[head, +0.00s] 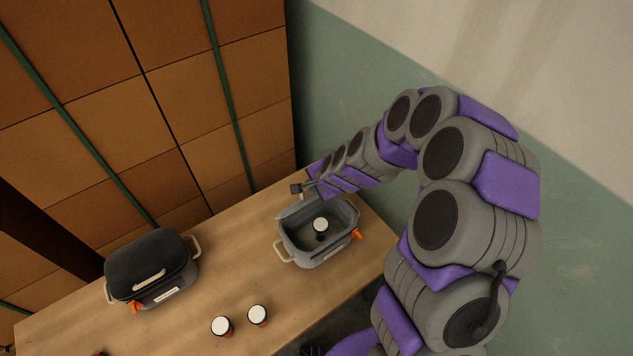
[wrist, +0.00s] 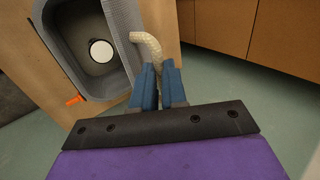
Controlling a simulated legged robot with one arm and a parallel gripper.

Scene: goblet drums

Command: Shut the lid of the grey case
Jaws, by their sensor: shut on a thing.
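The grey case (head: 297,258) stands open on the wooden table, with a small white-topped drum (head: 320,226) inside. Its lid (head: 294,209) appears raised at the back edge, seen nearly edge-on and partly hidden by my arm. My gripper (head: 306,188) is at the back of the case, above its rim. In the wrist view the blue fingers (wrist: 163,70) are closed on a pale curved handle (wrist: 148,44) beside the grey case wall or lid (wrist: 122,32). The drum's white top (wrist: 101,51) also shows there. The handle's far end is hidden between the fingers.
A second case (head: 150,265) with a dark closed lid stands at the left of the table (head: 230,270). Two white-topped drums (head: 222,326) (head: 258,315) stand near the front. Brown panels (head: 190,100) rise behind, and a green-and-cream wall (head: 350,90) is at right.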

